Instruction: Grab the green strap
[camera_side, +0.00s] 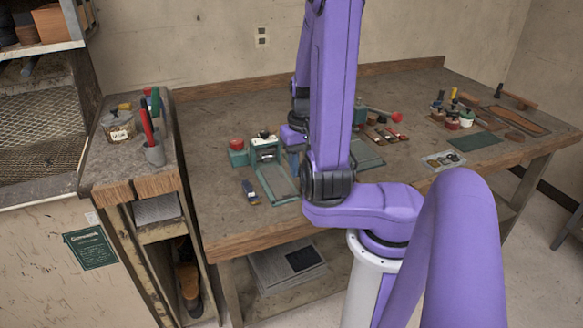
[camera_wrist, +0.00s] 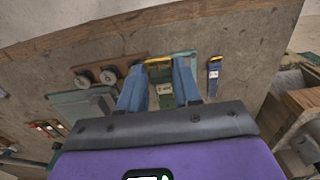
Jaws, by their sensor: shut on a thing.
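In the wrist view, the green strap (camera_wrist: 165,90) lies between the two blue fingers of my gripper (camera_wrist: 158,68). It has a yellow end piece and a small pale label. My gripper is shut on it, one finger along each side. In the side view my arm hides most of my gripper and the green strap. I cannot tell whether the strap is lifted off the bench.
A blue strap (camera_side: 250,192) with a yellow end lies on the workbench (camera_side: 225,220); it also shows in the wrist view (camera_wrist: 214,78). A green frame (camera_side: 275,182) stands beside it. Jars and tools (camera_side: 455,112) stand at the bench's right. The front left is mostly clear.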

